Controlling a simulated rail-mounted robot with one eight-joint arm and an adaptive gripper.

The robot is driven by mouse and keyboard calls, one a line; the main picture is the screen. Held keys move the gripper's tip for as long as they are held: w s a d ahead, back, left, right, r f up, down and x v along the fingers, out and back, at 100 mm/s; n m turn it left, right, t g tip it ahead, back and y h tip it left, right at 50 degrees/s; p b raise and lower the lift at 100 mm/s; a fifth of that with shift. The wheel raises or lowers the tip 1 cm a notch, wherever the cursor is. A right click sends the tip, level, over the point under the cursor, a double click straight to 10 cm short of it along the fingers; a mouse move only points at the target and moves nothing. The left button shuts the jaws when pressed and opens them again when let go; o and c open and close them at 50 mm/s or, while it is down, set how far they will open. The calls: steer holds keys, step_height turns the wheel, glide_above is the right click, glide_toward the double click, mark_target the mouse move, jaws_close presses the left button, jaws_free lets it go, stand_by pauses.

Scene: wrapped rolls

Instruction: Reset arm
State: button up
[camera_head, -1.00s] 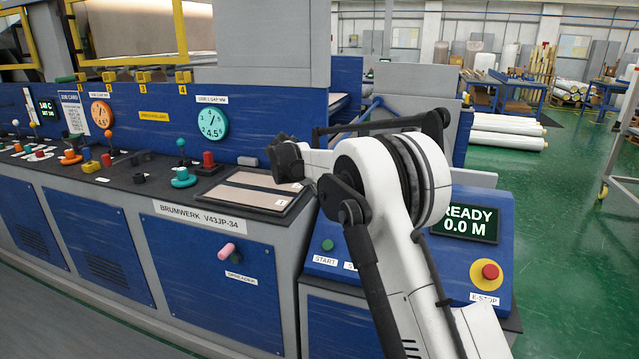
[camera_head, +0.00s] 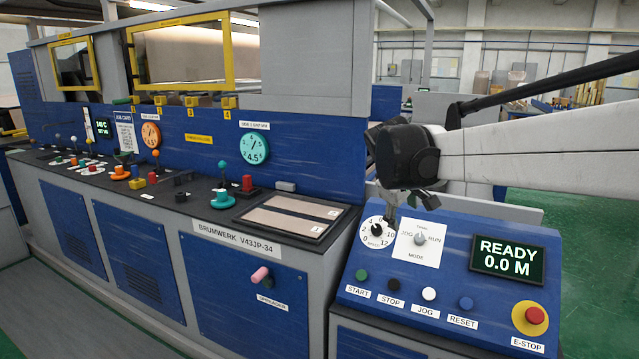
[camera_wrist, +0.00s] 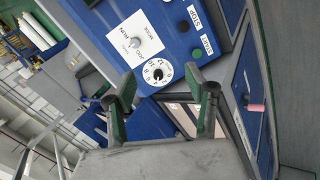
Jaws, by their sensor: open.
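My gripper (camera_head: 412,200) hangs at the end of my white arm, above the upper left of the blue control panel (camera_head: 380,280) in the head view. In the wrist view my gripper (camera_wrist: 167,90) shows two dark green-faced fingers spread wide, with nothing between them. The white speed dial (camera_wrist: 157,72) shows just beyond the fingertips; in the head view it sits below my gripper. The mode switch plate (camera_wrist: 135,40) lies beside the dial. The fingers appear apart from the panel, though the exact gap is hard to tell.
The panel carries a START button (camera_head: 361,275), a red E-STOP (camera_head: 535,315) and a display (camera_head: 508,258) reading READY 0.0 M. A pink-tipped spreader handle (camera_head: 260,275) juts from the cabinet. A flat tray (camera_head: 335,222) lies on the console at left. Green floor (camera_head: 560,225) is open at right.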

steer(key=s+d+f+m+y, duration=0.15)
steer(key=s+m, duration=0.25)
steer(key=s, duration=1.5)
steer(key=s+f+m+y, duration=0.1)
steer(key=s+f+m, duration=0.1)
steer(key=s+f, duration=0.2)
steer(key=s+a+f+m+t+y, duration=0.1)
steer(key=s+f, duration=0.3)
steer(key=s, duration=0.7)
steer(key=shift+f+m, duration=0.2)
steer(key=shift+m, duration=0.3)
steer(key=shift+r, duration=0.1)
steer(key=shift+c, duration=0.4)
